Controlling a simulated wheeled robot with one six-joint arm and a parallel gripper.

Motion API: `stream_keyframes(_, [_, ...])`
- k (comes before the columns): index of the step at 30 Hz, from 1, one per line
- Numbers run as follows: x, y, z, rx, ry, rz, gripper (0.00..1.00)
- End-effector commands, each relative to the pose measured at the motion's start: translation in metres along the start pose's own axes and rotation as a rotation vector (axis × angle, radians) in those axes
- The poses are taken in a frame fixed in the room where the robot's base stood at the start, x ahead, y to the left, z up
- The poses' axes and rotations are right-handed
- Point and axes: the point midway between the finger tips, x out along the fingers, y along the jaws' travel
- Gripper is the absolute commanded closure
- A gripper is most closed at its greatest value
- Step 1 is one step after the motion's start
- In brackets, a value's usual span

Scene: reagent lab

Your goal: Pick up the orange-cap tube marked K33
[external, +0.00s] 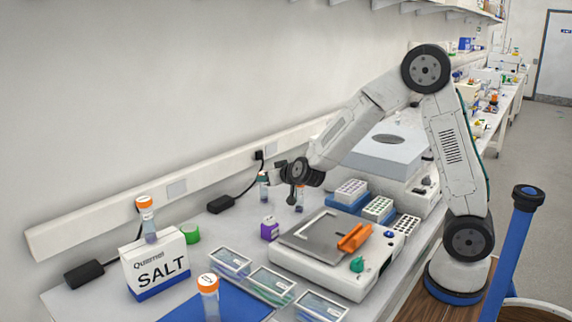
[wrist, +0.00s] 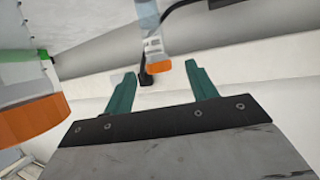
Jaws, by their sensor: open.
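Several orange-cap tubes are in view, and I cannot read K33 on any of them. Another tube (external: 210,303) is in the front. In the wrist view my gripper (wrist: 160,72) is open and empty. A tube appears cap-down beyond the fingers, its orange cap (wrist: 158,68) between them in the picture. A large orange cap (wrist: 32,122) is close at the left edge.
The salt box (external: 158,268), a green roll (external: 190,235), a purple-labelled bottle (external: 269,229) and lidded clear boxes (external: 270,285) are on the bench. A grey-topped device (external: 318,232) and tube racks (external: 378,208) stand right of my gripper. Black adapters and cables run along the wall.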

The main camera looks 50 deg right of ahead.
Motion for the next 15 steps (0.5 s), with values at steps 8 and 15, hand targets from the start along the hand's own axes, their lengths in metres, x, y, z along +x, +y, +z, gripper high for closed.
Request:
stream_keyframes(8, [0.033, 0.002, 0.0, 0.0, 0.0, 0.001, 0.43])
stream_keyframes(15, [0.066, 0.003, 0.0, 0.0, -0.001, -0.001, 0.43])
